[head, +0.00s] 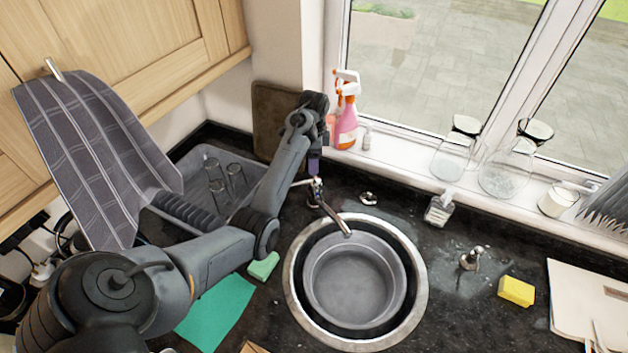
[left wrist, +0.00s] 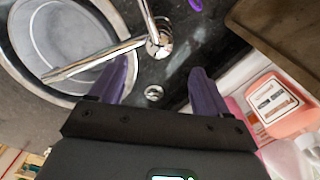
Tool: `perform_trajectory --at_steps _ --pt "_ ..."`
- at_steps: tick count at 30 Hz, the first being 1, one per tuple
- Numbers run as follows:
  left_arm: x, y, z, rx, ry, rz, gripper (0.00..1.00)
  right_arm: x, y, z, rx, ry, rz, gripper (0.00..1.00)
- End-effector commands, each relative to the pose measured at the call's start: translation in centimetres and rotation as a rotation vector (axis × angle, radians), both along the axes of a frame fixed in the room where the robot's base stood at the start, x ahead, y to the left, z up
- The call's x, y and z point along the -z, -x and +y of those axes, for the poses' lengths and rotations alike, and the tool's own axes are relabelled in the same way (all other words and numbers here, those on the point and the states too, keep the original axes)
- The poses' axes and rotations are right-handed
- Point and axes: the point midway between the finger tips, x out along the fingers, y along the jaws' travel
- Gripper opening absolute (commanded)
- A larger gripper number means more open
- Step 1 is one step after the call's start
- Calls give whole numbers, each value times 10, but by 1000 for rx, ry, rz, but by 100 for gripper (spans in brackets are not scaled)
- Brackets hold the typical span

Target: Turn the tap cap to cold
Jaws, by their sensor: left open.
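The metal tap (head: 317,191) stands behind the round sink, with its spout reaching down to the right over the basin. A thin lever sticks out to the left from its top. In the left wrist view the tap (left wrist: 158,45) shows at the top middle, its spout running left over the sink. My left gripper (head: 315,166) is just above the tap, seen mostly edge-on. In the left wrist view my left gripper (left wrist: 162,72) has its purple fingers spread, with nothing between them; the tap lies just beyond their tips. I cannot tell whether a finger touches it. My right gripper is out of view.
The round sink (head: 420,268) holds a grey basin (head: 355,285). A pink spray bottle (head: 347,118) and glass jars (head: 450,158) stand on the windowsill. A dish rack with glasses (head: 235,178) lies left of the tap. A brown board (head: 275,118) leans behind it.

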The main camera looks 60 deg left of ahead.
Motion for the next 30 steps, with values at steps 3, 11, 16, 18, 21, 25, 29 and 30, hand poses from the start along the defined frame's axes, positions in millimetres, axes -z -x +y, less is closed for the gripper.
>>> perform_trajectory --at_steps 3,11,16,18,21,25,29,30 --pt "9 0 0 3 6 2 77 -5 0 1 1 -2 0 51" --pt "50 1 -1 2 5 3 77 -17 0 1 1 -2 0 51" --pt "76 1 -2 0 4 3 77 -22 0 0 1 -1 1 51" --pt "84 1 -1 0 3 2 77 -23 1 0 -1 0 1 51" --pt "94 1 -1 1 3 1 77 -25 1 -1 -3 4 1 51" --pt "101 1 -2 2 2 0 77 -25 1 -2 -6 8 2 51" --pt "103 1 -2 2 1 0 77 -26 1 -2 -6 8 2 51" --pt "104 1 -2 2 1 0 77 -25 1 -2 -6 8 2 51"
